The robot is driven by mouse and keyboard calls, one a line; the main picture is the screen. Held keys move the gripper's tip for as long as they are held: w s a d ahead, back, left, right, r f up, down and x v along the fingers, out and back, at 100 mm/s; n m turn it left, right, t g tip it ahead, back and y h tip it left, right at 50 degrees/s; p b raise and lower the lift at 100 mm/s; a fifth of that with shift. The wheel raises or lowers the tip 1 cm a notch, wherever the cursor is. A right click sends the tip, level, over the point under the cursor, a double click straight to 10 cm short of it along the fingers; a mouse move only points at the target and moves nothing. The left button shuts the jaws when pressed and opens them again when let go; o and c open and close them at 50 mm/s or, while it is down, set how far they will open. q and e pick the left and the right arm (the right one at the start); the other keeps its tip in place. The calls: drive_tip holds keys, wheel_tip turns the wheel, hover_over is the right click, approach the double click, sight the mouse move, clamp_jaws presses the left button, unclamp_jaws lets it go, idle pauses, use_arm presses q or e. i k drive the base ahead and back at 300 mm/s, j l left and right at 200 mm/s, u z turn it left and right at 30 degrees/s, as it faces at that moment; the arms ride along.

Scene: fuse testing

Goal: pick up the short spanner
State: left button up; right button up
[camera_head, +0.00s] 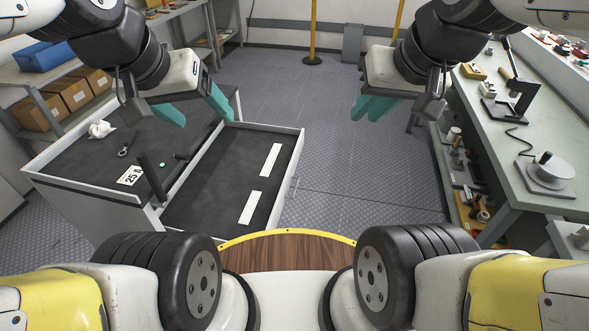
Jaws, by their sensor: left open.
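A small dark tool with a rounded end (128,143), which looks like the short spanner, lies on the dark top of the cabinet (75,158) at left. It is small in the picture, so its exact shape is hard to tell. My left gripper (207,122) is open and empty, with its teal fingers spread. It hangs above the cabinet's right part, to the right of the tool and apart from it. My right gripper (364,118) hangs over the floor at right, with its teal fingers close together and nothing seen between them.
An open drawer (215,180) holds two white strips. On the cabinet are a "25 A" card (130,176), a black upright handle (151,178), a green light (162,165) and a crumpled white item (100,129). A workbench (560,125) stands at right. Floor between is clear.

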sight(128, 142)
drive_tip(key=j+u, duration=0.15)
drive_tip(key=u, duration=1.2)
